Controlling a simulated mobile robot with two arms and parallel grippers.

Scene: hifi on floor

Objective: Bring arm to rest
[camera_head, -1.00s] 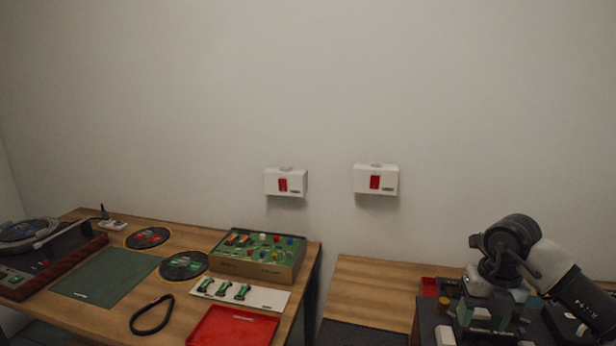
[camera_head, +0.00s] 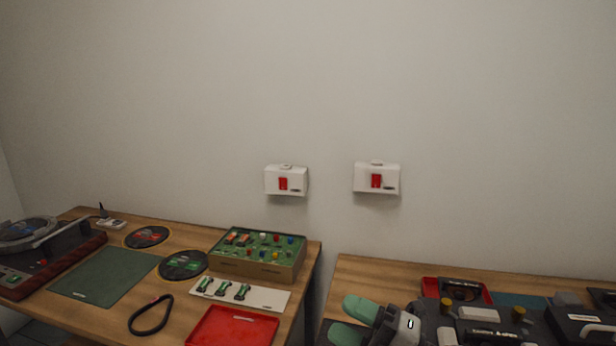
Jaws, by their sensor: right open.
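My right gripper (camera_head: 352,321) shows low in the head view, right of centre. Its two green fingers are apart with nothing seen between them. It is over the near left part of the right wooden table (camera_head: 372,275), pointing left. My right arm comes in from the lower right and is partly cut off by the bottom edge. My left gripper is not in view.
The left table (camera_head: 205,238) holds a turntable (camera_head: 40,255), a green mat (camera_head: 105,275), two records, a black belt (camera_head: 151,315), a green-topped box (camera_head: 258,254) and a red tray (camera_head: 232,328). Another red tray (camera_head: 430,286) lies on the right table. Two white boxes hang on the wall.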

